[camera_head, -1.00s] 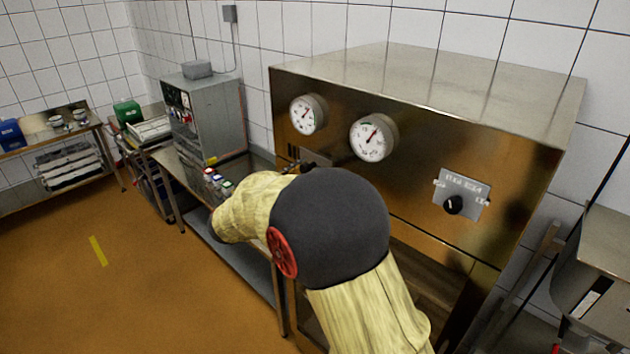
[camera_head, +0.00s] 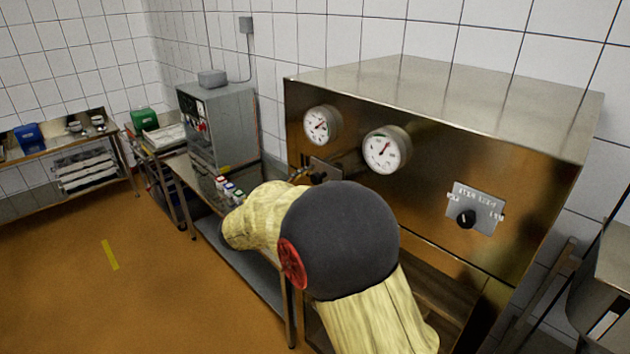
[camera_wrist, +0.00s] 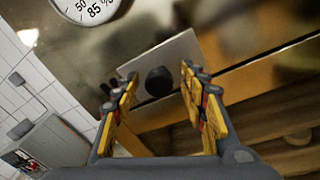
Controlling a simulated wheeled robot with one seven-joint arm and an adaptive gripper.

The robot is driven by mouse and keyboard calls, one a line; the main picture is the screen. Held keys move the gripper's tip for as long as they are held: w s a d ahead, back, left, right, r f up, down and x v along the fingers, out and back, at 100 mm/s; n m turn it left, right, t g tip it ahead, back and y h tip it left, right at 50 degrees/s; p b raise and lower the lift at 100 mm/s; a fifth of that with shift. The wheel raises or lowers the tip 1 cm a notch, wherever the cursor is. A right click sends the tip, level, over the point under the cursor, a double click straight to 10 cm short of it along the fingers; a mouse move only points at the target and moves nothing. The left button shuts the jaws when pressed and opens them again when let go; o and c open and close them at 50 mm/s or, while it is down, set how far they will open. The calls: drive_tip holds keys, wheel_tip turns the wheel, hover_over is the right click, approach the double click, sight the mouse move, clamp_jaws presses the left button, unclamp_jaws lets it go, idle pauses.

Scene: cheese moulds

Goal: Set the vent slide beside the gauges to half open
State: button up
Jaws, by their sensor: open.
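The vent slide is a small metal plate with a round black knob (camera_wrist: 158,82), on the brassy front panel of the steel cabinet. In the head view the plate and knob (camera_head: 318,176) show just below the two gauges, partly behind my arm. In the wrist view my gripper (camera_wrist: 158,74) is open, its yellow fingers on either side of the knob. I cannot tell whether they touch it. The left gauge (camera_head: 321,124) and right gauge (camera_head: 386,149) have white dials. No scale for the slide is readable.
A plate with a black rotary knob (camera_head: 466,218) is on the panel's right. A grey control box (camera_head: 217,125) stands on the steel table at left, with small coloured-topped items (camera_head: 229,189) near its edge.

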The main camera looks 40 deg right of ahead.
drive_tip(key=s+a, duration=0.2)
drive_tip(key=a, duration=0.9)
drive_tip(key=shift+s+a, duration=0.2)
drive_tip(key=shift+a, duration=0.2)
drive_tip(key=s+a+f+m+g+y+b, duration=0.1)
drive_tip(key=s+a+f+m+g+y, duration=0.2)
drive_tip(key=s+f, duration=0.4)
drive_tip(key=s+a+f+m+y+b, duration=0.15)
drive_tip(key=s+f+y, duration=0.25)
drive_tip(key=f, duration=0.6)
drive_tip(key=s+a+f+m+t+y+b, duration=0.5)
drive_tip(key=s+a+f+m+y+b, duration=0.5)
drive_tip(key=b, duration=1.2)
drive_tip(key=s+a+f, duration=0.3)
drive_tip(key=s+a, duration=0.1)
drive_tip(key=shift+a+f+y, duration=0.3)
drive_tip(key=shift+f, duration=0.05)
